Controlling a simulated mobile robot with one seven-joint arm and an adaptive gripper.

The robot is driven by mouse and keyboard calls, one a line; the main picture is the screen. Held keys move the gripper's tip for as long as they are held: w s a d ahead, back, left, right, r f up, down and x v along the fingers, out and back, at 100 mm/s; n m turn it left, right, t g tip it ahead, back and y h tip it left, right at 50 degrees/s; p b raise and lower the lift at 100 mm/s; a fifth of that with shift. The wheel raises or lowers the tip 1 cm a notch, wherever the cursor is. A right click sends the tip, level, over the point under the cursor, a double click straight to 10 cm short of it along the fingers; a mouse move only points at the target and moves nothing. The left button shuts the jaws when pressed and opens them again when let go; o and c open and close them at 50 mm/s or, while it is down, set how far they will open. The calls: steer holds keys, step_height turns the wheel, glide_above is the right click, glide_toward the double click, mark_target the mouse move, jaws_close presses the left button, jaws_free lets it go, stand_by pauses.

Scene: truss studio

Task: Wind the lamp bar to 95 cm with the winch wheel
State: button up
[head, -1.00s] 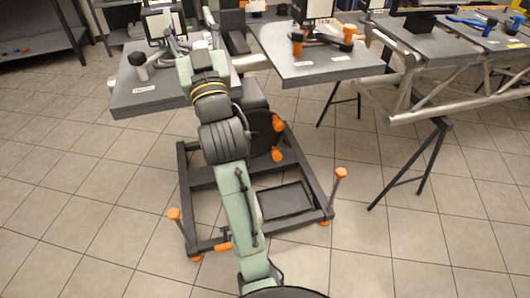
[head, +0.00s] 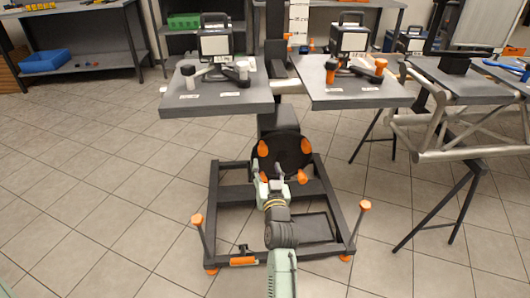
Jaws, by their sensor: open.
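The winch wheel (head: 291,152) is a dark disc with several orange knobs, low on the dark mast of a wheeled frame. My gripper (head: 270,179) is in front of the wheel's lower part, its fingers apart and empty, near the lower knobs. I cannot tell whether it touches the wheel. A light crossbar (head: 289,87), seemingly the lamp bar, shows between two grey panels. A white scale strip (head: 298,25) stands on the mast above; its numbers are too small to read.
The left panel (head: 215,104) and right panel (head: 355,98) overhang the frame, carrying box-shaped lamps and handles. The frame's base (head: 213,222) has upright orange-topped posts. A truss on trestles (head: 450,150) stands at right. Floor at left is clear.

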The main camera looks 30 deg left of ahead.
mark_target(264, 154)
steer(key=p+x, duration=0.1)
steer(key=x, duration=0.8)
steer(key=shift+c, duration=0.3)
jaws_close()
stand_by(0.4)
